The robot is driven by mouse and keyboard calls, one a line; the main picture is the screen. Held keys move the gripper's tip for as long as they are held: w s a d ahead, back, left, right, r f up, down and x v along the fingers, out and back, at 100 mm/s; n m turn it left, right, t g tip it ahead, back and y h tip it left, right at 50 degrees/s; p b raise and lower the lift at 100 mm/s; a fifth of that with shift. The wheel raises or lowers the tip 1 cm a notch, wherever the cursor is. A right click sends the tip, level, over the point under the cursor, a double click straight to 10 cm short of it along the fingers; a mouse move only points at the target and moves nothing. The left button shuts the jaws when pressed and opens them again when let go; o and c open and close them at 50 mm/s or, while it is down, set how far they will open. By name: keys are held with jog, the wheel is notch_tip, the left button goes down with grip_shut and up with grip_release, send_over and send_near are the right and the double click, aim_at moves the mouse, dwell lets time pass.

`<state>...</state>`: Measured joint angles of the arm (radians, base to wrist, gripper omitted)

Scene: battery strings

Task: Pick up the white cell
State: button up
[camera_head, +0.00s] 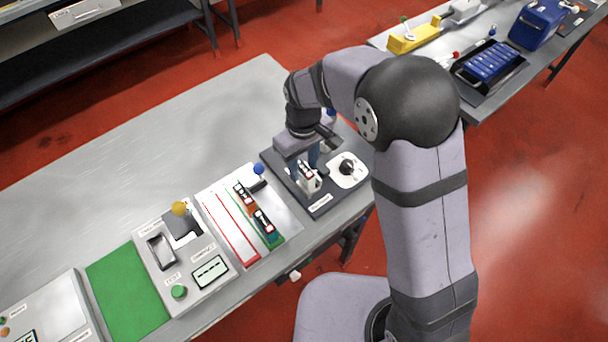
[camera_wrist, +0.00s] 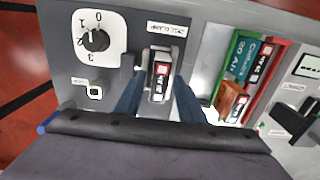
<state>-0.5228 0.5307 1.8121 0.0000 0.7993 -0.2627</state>
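The white cell (camera_wrist: 158,80), with a red and black label on its end, sits in the holder on the dark panel in the wrist view. It also shows in the head view (camera_head: 308,181), below my gripper. My gripper (camera_wrist: 158,82) has its two blue fingers on either side of the cell, with narrow gaps visible, so it is open around it. In the head view my gripper (camera_head: 307,160) is over the dark panel, and the arm hides part of that area.
A dial knob (camera_head: 347,167) stands close to the cell. A tray (camera_head: 235,215) with orange-brown and green cells lies beside the panel. A tester (camera_head: 180,255) and a green mat (camera_head: 127,290) are further left. The bench's far side (camera_head: 130,165) is clear.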

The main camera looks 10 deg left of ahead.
aim_at(303, 168)
grip_shut()
jog(key=shift+r, duration=0.15)
jog(key=shift+r+p, duration=2.15)
jog(key=shift+r, duration=0.25)
